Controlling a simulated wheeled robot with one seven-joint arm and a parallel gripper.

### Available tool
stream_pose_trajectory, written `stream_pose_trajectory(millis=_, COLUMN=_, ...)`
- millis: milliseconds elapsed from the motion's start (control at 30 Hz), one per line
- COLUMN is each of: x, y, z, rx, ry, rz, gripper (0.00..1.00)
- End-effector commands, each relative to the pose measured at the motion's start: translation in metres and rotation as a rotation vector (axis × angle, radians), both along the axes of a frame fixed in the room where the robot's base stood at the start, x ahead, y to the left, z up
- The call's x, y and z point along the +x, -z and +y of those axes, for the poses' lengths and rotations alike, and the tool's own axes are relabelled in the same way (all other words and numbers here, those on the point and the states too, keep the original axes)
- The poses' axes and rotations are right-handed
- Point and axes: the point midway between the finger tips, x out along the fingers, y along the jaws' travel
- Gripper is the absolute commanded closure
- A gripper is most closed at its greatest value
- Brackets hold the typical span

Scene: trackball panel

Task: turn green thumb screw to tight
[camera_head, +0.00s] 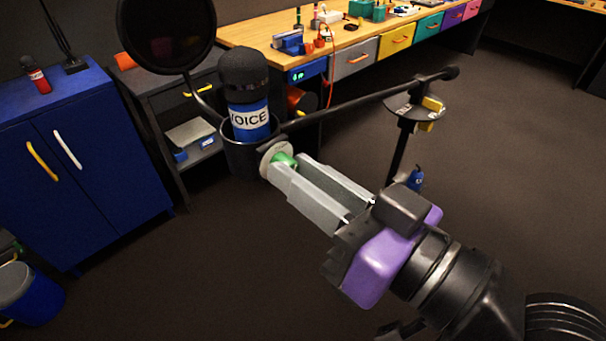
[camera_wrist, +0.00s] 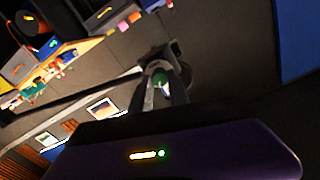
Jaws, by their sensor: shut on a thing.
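The green thumb screw (camera_head: 284,160) sits on a pale round disc (camera_head: 268,152) at the side of the dark cup that holds the microphone. My gripper (camera_head: 285,168) reaches it from the lower right, with its two grey fingers on either side of the green part. The fingers are shut on the screw and cover part of it. In the wrist view the green screw (camera_wrist: 160,80) shows between the fingertips. The black microphone (camera_head: 248,95) with a blue "VOICE" band stands upright in the cup. I cannot read any tight mark on the screw.
A dark boom arm (camera_head: 370,99) runs from the cup to a stand (camera_head: 402,140) at the right. A round pop filter (camera_head: 166,32) hangs at upper left. A blue cabinet (camera_head: 95,165) stands left, and a workbench (camera_head: 255,32) behind. Open floor lies right.

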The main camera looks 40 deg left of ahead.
Motion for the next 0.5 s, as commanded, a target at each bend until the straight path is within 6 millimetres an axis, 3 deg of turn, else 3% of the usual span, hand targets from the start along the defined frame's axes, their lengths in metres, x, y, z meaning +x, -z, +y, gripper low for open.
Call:
stream_pose_trajectory(millis=167, x=0.0007, y=0.0012, z=-0.0003, rx=-0.003, ry=0.001, rz=0.001, gripper=1.0)
stream_pose_trajectory(millis=200, x=0.0006, y=0.0012, z=-0.0002, rx=-0.003, ry=0.001, rz=0.001, gripper=0.77)
stream_pose_trajectory(millis=300, x=0.0005, y=0.0011, z=-0.0002, rx=-0.002, ry=0.001, rz=0.002, gripper=0.57)
stream_pose_trajectory(millis=500, x=0.0002, y=0.0005, z=-0.0001, rx=-0.001, ry=0.001, rz=0.001, gripper=0.57)
